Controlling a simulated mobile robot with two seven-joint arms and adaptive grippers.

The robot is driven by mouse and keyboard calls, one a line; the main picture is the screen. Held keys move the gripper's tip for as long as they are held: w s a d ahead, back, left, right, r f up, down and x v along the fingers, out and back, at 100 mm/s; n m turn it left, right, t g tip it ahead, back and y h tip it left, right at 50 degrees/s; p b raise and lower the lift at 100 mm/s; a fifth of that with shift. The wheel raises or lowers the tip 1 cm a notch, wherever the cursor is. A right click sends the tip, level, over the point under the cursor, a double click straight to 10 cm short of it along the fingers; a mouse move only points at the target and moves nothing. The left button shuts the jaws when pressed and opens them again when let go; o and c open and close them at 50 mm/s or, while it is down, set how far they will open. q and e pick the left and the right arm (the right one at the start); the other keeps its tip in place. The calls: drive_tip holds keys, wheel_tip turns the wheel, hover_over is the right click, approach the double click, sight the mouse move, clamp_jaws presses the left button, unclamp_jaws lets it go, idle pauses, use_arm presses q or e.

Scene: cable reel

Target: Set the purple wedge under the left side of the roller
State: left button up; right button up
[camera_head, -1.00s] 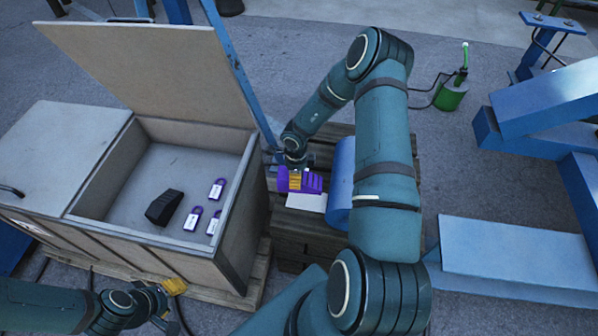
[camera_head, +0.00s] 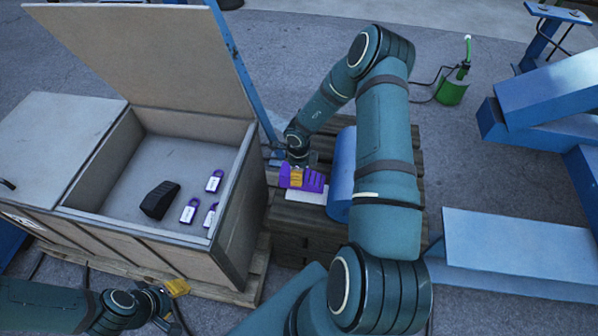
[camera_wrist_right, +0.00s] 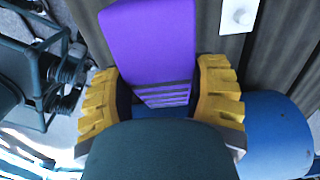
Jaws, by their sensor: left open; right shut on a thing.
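The purple wedge (camera_head: 313,180) is above a pale plate on the wooden pallet stack, just left of the blue roller (camera_head: 342,180). My right gripper (camera_head: 296,176) is shut on the wedge. In the right wrist view the wedge (camera_wrist_right: 150,45) sits between the yellow fingers of the right gripper (camera_wrist_right: 160,95), and the blue roller (camera_wrist_right: 275,135) shows at the right. My right arm hides part of the roller in the head view. I cannot tell whether the wedge touches the roller or plate. My left gripper (camera_head: 168,303) is open and empty at the lower left, in front of the crate.
An open crate (camera_head: 245,190) on the left holds a black wedge (camera_head: 160,199) and several padlocks (camera_head: 189,211); its lid stands up. The pale plate (camera_head: 306,197) lies on the pallet stack (camera_head: 300,222). Blue beams (camera_head: 515,250) lie at the right. A green canister (camera_head: 451,92) stands behind.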

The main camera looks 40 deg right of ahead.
sight(310, 177)
drive_tip(key=shift+f+b, duration=1.1)
drive_tip(key=shift+f, duration=0.05)
wheel_tip(310, 177, down, 2)
drive_tip(key=b, duration=0.2)
drive_tip(key=shift+f+b, duration=0.25)
drive_tip(key=shift+b, duration=0.15)
drive_tip(key=shift+s+d+r+p, duration=0.25)
drive_tip(key=shift+s+d+p, duration=0.2)
drive_tip(key=shift+p, duration=0.25)
drive_tip(key=shift+s+d+f+p, duration=0.15)
drive_tip(key=shift+s+d+p, duration=0.55)
drive_tip(key=shift+s, duration=0.25)
drive_tip(key=o, duration=1.4)
